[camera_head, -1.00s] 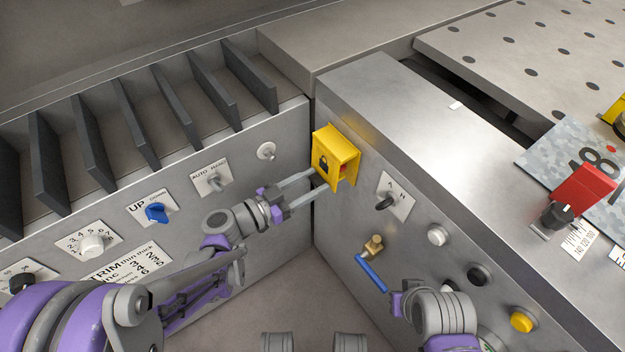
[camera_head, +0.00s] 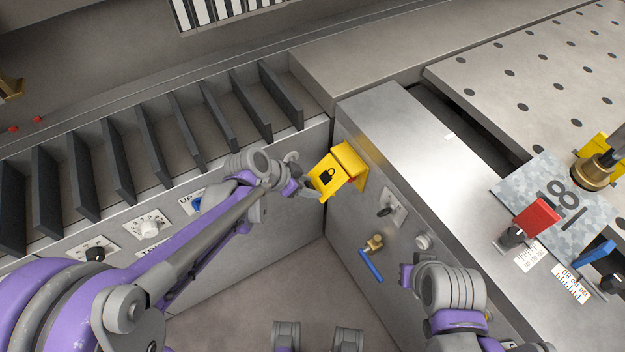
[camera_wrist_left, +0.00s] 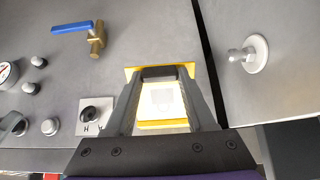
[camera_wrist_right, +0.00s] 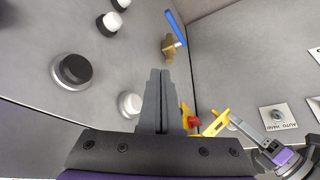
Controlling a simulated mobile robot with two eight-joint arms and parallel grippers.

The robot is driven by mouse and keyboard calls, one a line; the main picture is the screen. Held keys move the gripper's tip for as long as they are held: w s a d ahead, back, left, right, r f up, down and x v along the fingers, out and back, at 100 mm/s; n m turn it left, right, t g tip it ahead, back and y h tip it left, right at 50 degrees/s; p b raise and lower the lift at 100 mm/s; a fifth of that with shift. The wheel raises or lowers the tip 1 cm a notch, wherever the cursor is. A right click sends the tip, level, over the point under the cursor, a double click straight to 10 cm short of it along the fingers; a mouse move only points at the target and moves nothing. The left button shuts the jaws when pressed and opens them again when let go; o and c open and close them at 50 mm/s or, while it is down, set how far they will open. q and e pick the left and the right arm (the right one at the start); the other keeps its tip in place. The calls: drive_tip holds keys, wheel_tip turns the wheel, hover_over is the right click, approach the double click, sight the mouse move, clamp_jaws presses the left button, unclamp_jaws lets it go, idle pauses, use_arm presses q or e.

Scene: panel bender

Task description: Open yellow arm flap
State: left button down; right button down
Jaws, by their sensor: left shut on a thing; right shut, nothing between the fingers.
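The yellow flap (camera_head: 327,174) with a black padlock mark sits on its yellow mount (camera_head: 350,160) at the inner corner of the metal panels. It is swung up and out, its marked face turned upward, with a little red showing behind it. My left gripper (camera_head: 312,190) is shut on the flap from its left side. In the left wrist view the fingers (camera_wrist_left: 160,85) lie along both sides of the flap. In the right wrist view the flap (camera_wrist_right: 216,124) stands away from a red part (camera_wrist_right: 192,121). My right gripper (camera_wrist_right: 160,85) is shut and empty, in front of the right panel.
Below the flap are a rotary switch (camera_head: 385,211) and a brass valve with a blue lever (camera_head: 370,265). A white button (camera_head: 422,242) sits near my right gripper. Dark upright fins (camera_head: 215,115) line the left ledge. The floor (camera_head: 285,285) between the panels is clear.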

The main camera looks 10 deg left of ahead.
use_arm(q)
wheel_tip(320, 180, up, 4)
drive_tip(key=g+y+p, duration=0.2)
drive_tip(key=y+p, duration=0.1)
drive_tip(key=shift+s+f, duration=0.1)
drive_tip(key=shift+f, duration=0.05)
drive_tip(key=shift+r+g+y+p, duration=0.35)
drive_tip(key=shift+r+g+y, duration=0.25)
drive_tip(key=shift+r+y, duration=0.1)
drive_tip(key=shift+w+d+r+g+y+p, duration=0.1)
drive_tip(key=shift+r+g+y+p, duration=0.1)
drive_tip(key=shift+r+g+y, duration=0.25)
drive_tip(key=shift+w+d+r+g+y+p, duration=0.15)
drive_tip(key=shift+r+g+y, duration=0.1)
drive_tip(key=shift+r+y, duration=0.3)
drive_tip(key=shift+r, duration=0.4)
drive_tip(key=shift+w+d, duration=0.1)
drive_tip(key=c, duration=0.7)
unclamp_jaws()
drive_tip(key=o, duration=0.5)
drive_tip(key=shift+c, duration=0.2)
